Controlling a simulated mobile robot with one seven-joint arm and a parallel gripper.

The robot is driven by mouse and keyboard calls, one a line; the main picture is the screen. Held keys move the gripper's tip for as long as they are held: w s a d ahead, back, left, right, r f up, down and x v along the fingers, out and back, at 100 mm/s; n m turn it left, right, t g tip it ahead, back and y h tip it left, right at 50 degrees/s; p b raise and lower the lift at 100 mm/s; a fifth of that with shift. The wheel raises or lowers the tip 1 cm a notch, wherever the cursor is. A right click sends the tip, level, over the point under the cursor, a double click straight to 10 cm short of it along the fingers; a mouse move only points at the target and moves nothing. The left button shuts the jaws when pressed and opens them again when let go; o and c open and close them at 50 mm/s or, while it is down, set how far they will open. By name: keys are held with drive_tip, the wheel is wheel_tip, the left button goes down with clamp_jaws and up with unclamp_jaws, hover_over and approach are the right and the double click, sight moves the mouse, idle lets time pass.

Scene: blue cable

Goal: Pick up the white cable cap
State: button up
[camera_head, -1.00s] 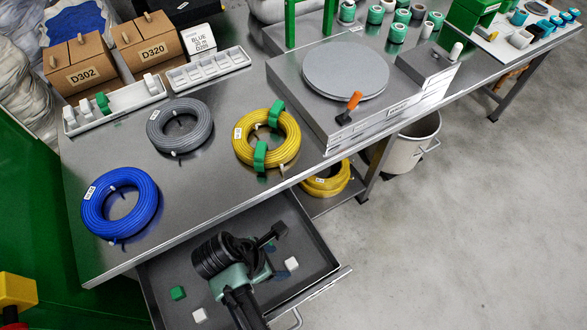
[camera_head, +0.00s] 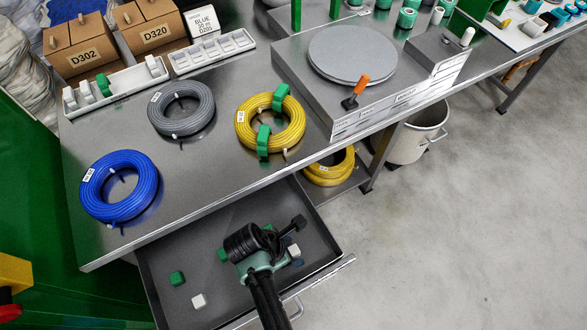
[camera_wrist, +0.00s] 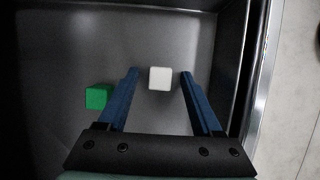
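A white cable cap (camera_wrist: 160,78) lies on the dark drawer floor and shows between my two fingers in the wrist view. In the head view a white cap (camera_head: 294,250) shows beside my gripper in the drawer's right part. My gripper (camera_wrist: 160,72) is open, with a blue finger on either side of the cap and clear gaps to both. How high the fingertips are above the drawer floor is hard to tell. A green cap (camera_wrist: 98,97) lies just left of the left finger. Another white cap (camera_head: 199,301) lies at the drawer's front left.
The open drawer (camera_head: 330,240) has raised walls close around my gripper. More green caps (camera_head: 177,278) lie in it. The table above holds a blue coil (camera_head: 119,186), a grey coil (camera_head: 181,108), a yellow coil (camera_head: 270,122) and a scale (camera_head: 352,54).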

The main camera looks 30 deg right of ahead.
clamp_jaws()
drive_tip(key=shift+r, duration=0.1)
